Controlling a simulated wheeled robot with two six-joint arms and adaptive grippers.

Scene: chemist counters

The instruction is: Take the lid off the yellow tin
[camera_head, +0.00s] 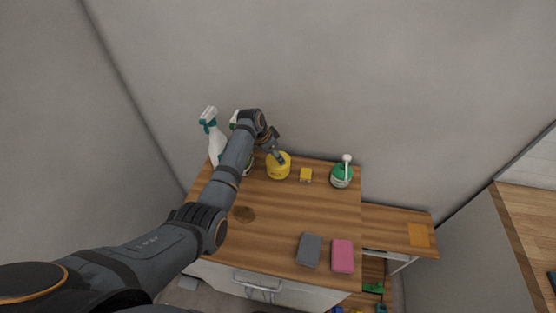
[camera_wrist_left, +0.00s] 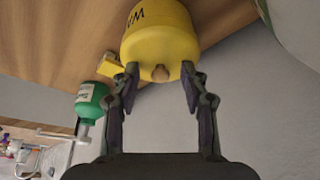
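The yellow tin (camera_head: 278,168) stands upright on the wooden counter near its back edge. In the left wrist view the tin (camera_wrist_left: 160,38) appears upside down, with dark lettering on its side. A small brownish knob (camera_wrist_left: 160,74) sits at the centre of its lid end; the seam between lid and tin is not clear. My left gripper (camera_head: 277,155) is at the top of the tin. In the wrist view its fingers (camera_wrist_left: 160,82) are spread on either side of the knob, with clear gaps to it. It holds nothing. My right gripper is not in view.
A white spray bottle (camera_head: 215,140) and another bottle partly behind my arm stand left of the tin. Right of it are a small yellow block (camera_head: 306,175) and a green pump bottle (camera_head: 341,177). Grey (camera_head: 309,250) and pink (camera_head: 343,256) blocks lie at the front. The counter's middle is clear.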

